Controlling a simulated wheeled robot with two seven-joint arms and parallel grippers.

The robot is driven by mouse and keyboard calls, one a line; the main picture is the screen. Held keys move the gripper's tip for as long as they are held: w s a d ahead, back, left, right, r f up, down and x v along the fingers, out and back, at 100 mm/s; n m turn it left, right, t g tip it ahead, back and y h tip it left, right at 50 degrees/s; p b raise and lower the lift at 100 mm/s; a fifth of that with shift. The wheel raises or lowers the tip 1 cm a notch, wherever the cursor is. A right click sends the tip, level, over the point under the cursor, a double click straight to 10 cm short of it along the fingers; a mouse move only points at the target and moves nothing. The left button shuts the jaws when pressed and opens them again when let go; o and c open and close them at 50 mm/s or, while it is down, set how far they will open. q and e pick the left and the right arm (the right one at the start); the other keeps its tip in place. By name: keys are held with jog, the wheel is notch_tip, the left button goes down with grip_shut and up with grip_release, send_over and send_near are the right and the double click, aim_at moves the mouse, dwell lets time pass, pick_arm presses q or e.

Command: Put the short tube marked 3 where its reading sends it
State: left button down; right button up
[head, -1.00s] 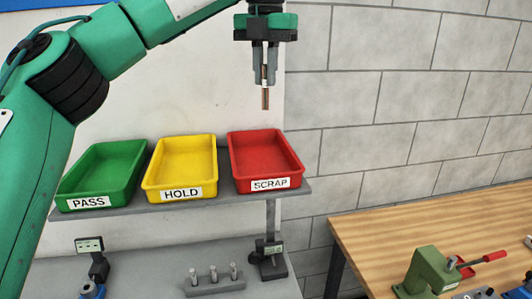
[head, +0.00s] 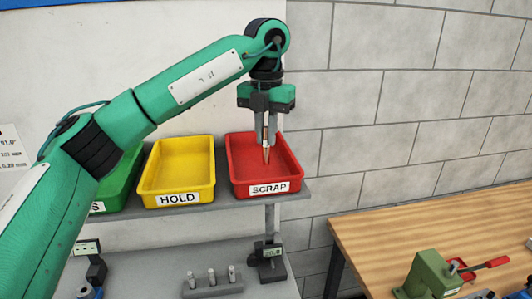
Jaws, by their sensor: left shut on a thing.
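My left gripper (head: 266,141) points down over the red SCRAP tray (head: 268,188). It is shut on a short copper tube (head: 266,155), which hangs upright with its lower end inside the tray's outline. Whether the tube touches the tray floor I cannot tell. Its mark is too small to read. The yellow HOLD tray (head: 179,199) stands just left of the red one. The green PASS tray (head: 121,187) is further left, partly hidden by my left arm. My right gripper is not in view.
The trays stand on a grey shelf (head: 225,200). A wooden bench (head: 385,228) with a green red-handled tool (head: 436,274) is at the right. A paper chart (head: 12,147) hangs at the left.

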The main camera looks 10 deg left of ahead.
aim_at(266, 163)
pick_arm(q)
jog(key=shift+f, duration=0.55)
jog(key=shift+w+f+p, duration=0.1)
jog(key=shift+f+p, duration=0.25)
jog(key=shift+f, duration=0.7)
notch_tip(266, 163, down, 2)
jog(key=shift+f+p, duration=0.1)
jog(key=shift+p, duration=0.65)
jog(key=shift+f, duration=0.4)
jog(key=c, duration=1.4)
grip_release()
jog(key=shift+c, duration=0.2)
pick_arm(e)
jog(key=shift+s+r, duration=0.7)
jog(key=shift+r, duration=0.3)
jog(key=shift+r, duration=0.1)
